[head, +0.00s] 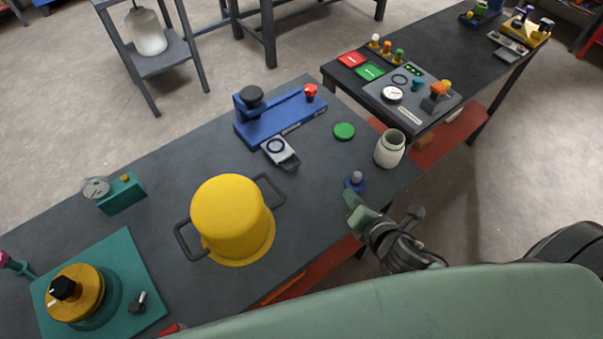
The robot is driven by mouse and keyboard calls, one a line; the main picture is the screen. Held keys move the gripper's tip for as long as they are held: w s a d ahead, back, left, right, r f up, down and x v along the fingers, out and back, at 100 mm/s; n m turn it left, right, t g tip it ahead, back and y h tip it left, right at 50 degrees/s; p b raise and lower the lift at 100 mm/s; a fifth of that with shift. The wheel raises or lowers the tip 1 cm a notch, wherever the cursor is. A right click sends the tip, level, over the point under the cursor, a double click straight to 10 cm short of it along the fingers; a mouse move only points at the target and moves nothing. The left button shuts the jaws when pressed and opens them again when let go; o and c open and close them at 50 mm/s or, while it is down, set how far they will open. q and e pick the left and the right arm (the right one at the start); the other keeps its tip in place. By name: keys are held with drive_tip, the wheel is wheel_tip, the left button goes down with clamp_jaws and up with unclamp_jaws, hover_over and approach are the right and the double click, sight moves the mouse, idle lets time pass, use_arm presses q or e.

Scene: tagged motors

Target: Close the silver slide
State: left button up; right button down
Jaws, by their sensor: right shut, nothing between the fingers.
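A small silver piece with a dark round ring (280,152) lies on the dark table against the front edge of a blue device (270,124). It looks like the silver slide, but I cannot tell how far it is open. Another grey block with small knobs (507,45) lies on the far table at the upper right. My right gripper (357,210) is shut and empty near the table's right edge, beside a small blue knob. It is apart from the silver piece, below and to its right. My left gripper is not in view.
A yellow pot with dark handles (230,215) stands left of my right gripper. A pale jar (390,149) and a green disc (344,131) are near the table's right end. A teal plate with a round orange device (137,267) lies at the lower left.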

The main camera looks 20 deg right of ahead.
drive_tip(key=a+n+y, duration=0.1)
drive_tip(key=n, duration=0.2)
drive_tip(key=a+n+y, duration=0.1)
drive_tip(key=n, duration=0.3)
drive_tip(key=a+n+t+y, duration=0.1)
drive_tip(key=n, duration=0.2)
drive_tip(key=shift+s+a+f+n, duration=0.1)
drive_tip(key=shift+a+f+n, duration=0.05)
drive_tip(key=shift+a+n, duration=0.2)
drive_tip(key=shift+s+a+f+n+y, duration=0.1)
drive_tip(key=shift+a+n+y, duration=0.25)
drive_tip(key=shift+n+y, duration=0.4)
drive_tip(key=p, duration=0.2)
approach(280, 151)
drive_tip(key=s+f, duration=0.2)
drive_tip(key=s+d+f, duration=0.1)
drive_tip(key=s+f, duration=0.1)
drive_tip(key=shift+d, duration=0.25)
drive_tip(key=shift+w+a+r+p, duration=0.1)
drive_tip(key=shift+w+a+p, duration=0.15)
drive_tip(key=shift+w, duration=0.3)
drive_tip(key=shift+w+a+r+p, duration=0.15)
drive_tip(key=shift+w+p, duration=0.2)
drive_tip(key=shift+w, duration=0.2)
drive_tip(key=shift+w+a, duration=0.2)
drive_tip(key=shift+w, duration=0.4)
drive_tip(key=shift+w, duration=0.1)
